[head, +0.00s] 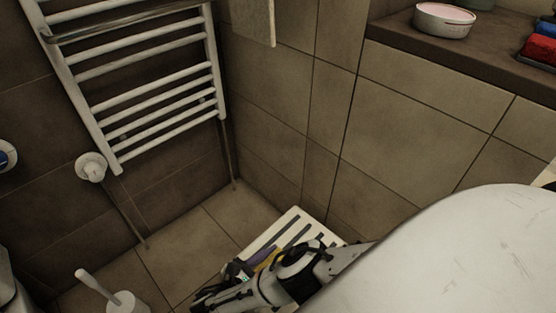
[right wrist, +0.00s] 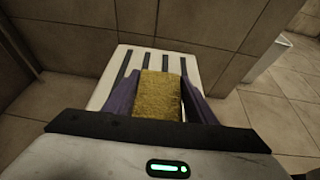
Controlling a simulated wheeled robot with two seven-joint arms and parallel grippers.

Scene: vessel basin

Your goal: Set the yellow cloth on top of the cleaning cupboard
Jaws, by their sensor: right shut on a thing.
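The yellow cloth (right wrist: 160,96) is a textured block between the purple fingers of my right gripper (right wrist: 158,98), which is shut on it. In the head view, the cloth (head: 269,260) shows as a small yellow patch beside my right gripper (head: 262,258), mostly hidden by my wrist. The cloth is over a white slatted top (right wrist: 127,62) in the picture, which also shows in the head view (head: 290,226). I cannot tell whether they touch. I cannot identify the cleaning cupboard for certain. My left gripper is not in view.
A white towel radiator (head: 150,85) hangs on the left wall. A toilet brush (head: 120,300) stands at lower left. A ledge (head: 440,50) at upper right holds a white bowl (head: 444,20) and red cloth (head: 541,46). A pale box-like thing (right wrist: 262,72) stands at right in the wrist view.

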